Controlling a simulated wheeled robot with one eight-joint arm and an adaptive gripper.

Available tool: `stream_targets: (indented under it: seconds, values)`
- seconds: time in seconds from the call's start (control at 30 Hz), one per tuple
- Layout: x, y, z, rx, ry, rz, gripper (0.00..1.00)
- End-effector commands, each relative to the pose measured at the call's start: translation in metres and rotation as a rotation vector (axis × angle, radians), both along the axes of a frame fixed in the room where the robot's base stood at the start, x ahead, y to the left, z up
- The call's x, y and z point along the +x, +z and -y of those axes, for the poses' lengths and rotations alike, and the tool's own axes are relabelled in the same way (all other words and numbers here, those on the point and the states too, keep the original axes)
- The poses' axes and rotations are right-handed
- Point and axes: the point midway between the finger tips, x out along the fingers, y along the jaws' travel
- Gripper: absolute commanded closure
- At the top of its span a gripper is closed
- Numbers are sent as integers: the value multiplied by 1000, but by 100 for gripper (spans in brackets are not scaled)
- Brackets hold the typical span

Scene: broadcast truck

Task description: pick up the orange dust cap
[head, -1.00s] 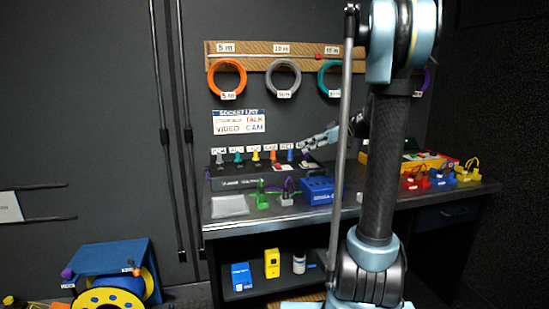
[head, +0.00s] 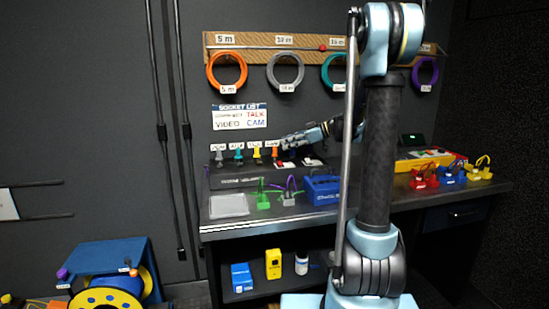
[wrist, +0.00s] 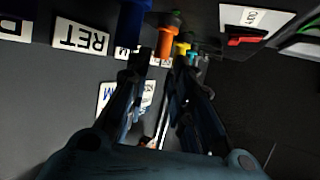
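The orange dust cap (head: 275,152) stands in a row of coloured caps on the panel at the back of the desk. In the wrist view the orange cap (wrist: 167,44) shows just beyond and between my fingertips, and no grip on it is visible. My gripper (wrist: 160,62) is open, with a gap between its two dark fingers. In the head view my gripper (head: 287,143) reaches in from the right, its tips close to the orange cap.
Yellow (head: 257,153), teal (head: 238,154) and grey caps stand left of the orange one. A blue cap (wrist: 132,24) is close beside it in the wrist view. A blue box (head: 322,190) and green connector (head: 262,200) sit on the desk in front.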

Motion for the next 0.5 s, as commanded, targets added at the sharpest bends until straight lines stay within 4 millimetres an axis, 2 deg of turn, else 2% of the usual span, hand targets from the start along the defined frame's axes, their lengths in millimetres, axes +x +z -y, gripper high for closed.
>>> stream_targets:
  seconds: [0.1, 0.37, 0.5]
  values:
    - [3, -5, -11, 0, 0, 0, 78]
    - [5, -10, -21, 0, 0, 0, 78]
    - [8, -18, -35, 0, 2, 0, 78]
